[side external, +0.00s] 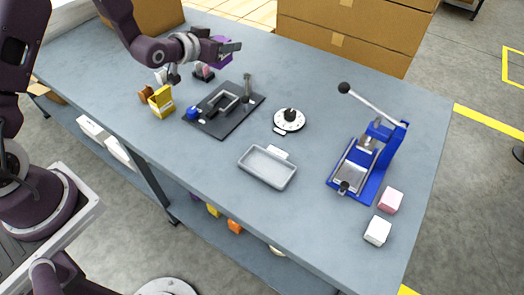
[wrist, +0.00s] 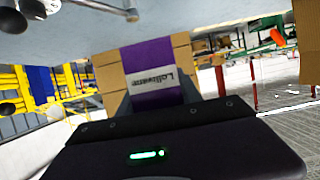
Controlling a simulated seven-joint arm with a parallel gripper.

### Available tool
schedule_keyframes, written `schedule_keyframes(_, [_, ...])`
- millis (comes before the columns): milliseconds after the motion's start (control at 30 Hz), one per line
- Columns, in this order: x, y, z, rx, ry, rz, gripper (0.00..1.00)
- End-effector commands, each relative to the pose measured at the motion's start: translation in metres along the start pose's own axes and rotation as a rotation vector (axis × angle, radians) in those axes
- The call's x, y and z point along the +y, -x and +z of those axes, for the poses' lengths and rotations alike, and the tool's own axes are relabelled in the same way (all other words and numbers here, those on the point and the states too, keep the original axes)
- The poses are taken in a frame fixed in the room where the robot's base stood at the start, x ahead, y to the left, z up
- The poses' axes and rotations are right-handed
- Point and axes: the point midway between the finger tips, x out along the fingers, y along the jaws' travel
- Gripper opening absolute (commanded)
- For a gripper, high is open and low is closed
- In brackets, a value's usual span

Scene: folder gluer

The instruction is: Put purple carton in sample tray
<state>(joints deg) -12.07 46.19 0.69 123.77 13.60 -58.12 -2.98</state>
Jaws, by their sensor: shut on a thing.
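The purple carton (side external: 217,41) is in my gripper (side external: 228,47), held above the back left part of the table in the side view. In the wrist view the purple carton (wrist: 150,70) shows a white label and sits just beyond the gripper body. My gripper is shut on it; the fingers partly hide it. The sample tray (side external: 245,163) is a shallow grey tray on the middle of the table, in front and to the right of the gripper.
A yellow carton (side external: 161,101) and a dark fixture plate (side external: 212,127) stand left of the tray. A round dial (side external: 289,120) is behind it. A blue lever press (side external: 373,165), a pink box (side external: 390,200) and a white box (side external: 377,231) are at the right.

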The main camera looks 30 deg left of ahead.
Motion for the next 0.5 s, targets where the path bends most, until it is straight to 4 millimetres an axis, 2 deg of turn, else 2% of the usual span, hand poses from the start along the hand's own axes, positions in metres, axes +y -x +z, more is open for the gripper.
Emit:
schedule_keyframes(33, [0.015, 0.0, 0.004, -0.007, -0.002, 0.011, 0.0])
schedule_keyframes(267, [0.07, 0.007, 0.007, -0.007, -0.005, 0.015, 0.0])
schedule_keyframes(367, [0.104, 0.015, 0.012, -0.007, -0.006, 0.017, 0.0])
schedule_keyframes(500, [0.155, 0.037, 0.022, -0.006, -0.007, 0.017, 0.0])
